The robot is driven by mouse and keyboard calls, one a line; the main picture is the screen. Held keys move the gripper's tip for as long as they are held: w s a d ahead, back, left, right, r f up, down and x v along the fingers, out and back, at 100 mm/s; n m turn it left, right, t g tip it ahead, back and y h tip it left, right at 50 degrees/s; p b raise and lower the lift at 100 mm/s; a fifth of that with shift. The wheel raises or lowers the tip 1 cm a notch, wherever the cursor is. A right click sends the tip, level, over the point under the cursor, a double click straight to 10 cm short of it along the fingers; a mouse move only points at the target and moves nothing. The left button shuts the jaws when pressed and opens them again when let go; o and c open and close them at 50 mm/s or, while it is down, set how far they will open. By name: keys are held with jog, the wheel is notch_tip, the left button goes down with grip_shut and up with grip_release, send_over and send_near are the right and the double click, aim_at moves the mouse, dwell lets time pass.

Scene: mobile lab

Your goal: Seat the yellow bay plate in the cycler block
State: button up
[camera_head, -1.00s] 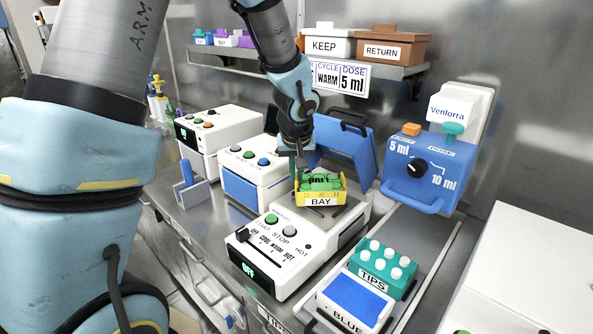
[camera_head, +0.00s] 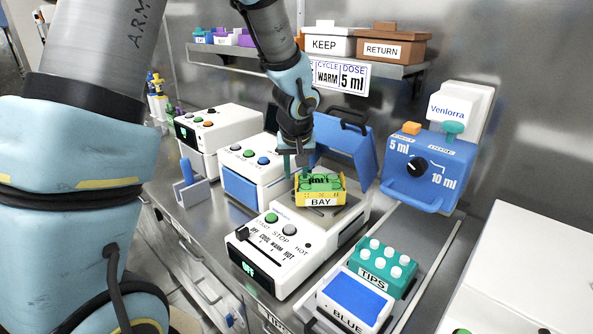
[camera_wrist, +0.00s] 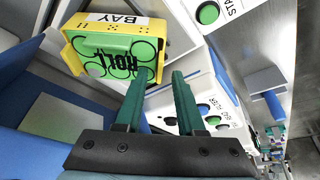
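The yellow bay plate (camera_head: 335,201) has a BAY label on its front and green round wells marked ROLL on top. It rests on the grey metal top of the white cycler (camera_head: 262,258), in front of the raised blue lid (camera_head: 343,148). I cannot tell whether it lies fully flush in the block, as the plate hides the contact. My gripper (camera_head: 295,172) is just above and behind the plate's left end. In the wrist view its two green fingers (camera_wrist: 161,74) are apart with nothing between them, and the yellow plate (camera_wrist: 78,47) lies to their left.
A white device with a blue front (camera_head: 252,190) stands left of the cycler. A teal TIPS rack (camera_head: 372,282) and a BLUE box (camera_head: 352,298) stand to the right. A blue dose unit (camera_head: 432,165) stands behind them. A shelf (camera_head: 375,70) with bins hangs above.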

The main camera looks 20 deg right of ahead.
jog(key=b+v, duration=0.1)
jog(key=v, duration=1.1)
jog(key=s+a+f+g, duration=0.1)
jog(key=a+f, duration=0.2)
jog(key=a, duration=0.6)
jog(key=s+a+f+n+y, duration=0.1)
jog(key=s+a+f, duration=0.1)
jog(key=a, duration=0.7)
jog(key=s+a+f+n+g, duration=0.1)
jog(key=a+f, duration=0.3)
jog(key=a, duration=0.6)
jog(key=shift+s+g, duration=0.3)
jog(key=shift+s, duration=0.35)
jog(key=shift+o, duration=0.5)
jog(key=shift+a+f, duration=0.1)
